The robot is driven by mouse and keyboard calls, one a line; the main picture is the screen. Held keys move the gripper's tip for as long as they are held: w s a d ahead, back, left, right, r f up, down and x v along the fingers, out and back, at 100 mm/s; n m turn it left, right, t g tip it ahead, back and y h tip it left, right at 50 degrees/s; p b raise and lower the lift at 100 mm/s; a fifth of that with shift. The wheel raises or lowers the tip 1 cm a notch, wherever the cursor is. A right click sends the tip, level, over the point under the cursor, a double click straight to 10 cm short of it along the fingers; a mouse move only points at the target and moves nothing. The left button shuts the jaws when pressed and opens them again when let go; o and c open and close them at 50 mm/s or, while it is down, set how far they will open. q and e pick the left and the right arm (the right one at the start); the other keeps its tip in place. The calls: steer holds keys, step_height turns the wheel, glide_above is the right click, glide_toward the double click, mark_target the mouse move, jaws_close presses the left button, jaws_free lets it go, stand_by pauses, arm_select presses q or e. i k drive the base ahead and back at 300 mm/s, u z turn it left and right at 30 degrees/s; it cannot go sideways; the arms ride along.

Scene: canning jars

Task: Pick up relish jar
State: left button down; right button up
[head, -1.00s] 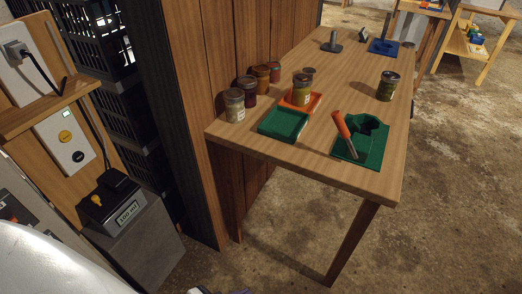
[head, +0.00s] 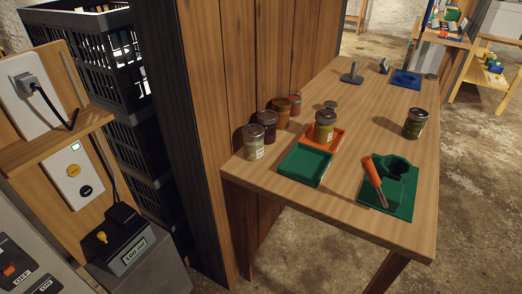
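Several lidded glass jars stand upright on a wooden table. A yellow-green jar with a label (head: 323,129) stands on an orange tray (head: 340,135). A dark green jar (head: 413,125) stands alone near the table's right edge. A pale jar (head: 254,145), a dark red jar (head: 268,128), an orange-brown jar (head: 281,114) and a red jar (head: 295,106) stand in a row along the left edge. I cannot read the labels, so I cannot tell for sure which one is the relish jar. Neither of my grippers is in view.
On the wooden table (head: 300,200), an empty green tray (head: 305,166) lies in front of the orange one. A green holder (head: 402,190) with an orange-handled tool (head: 373,178) is at the front right. A wooden wall (head: 225,120) borders the table's left side. Floor is open at right.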

mark_target(414, 123)
steer(key=u, duration=0.1)
steer(key=i, duration=0.9)
steer(key=z, duration=0.45)
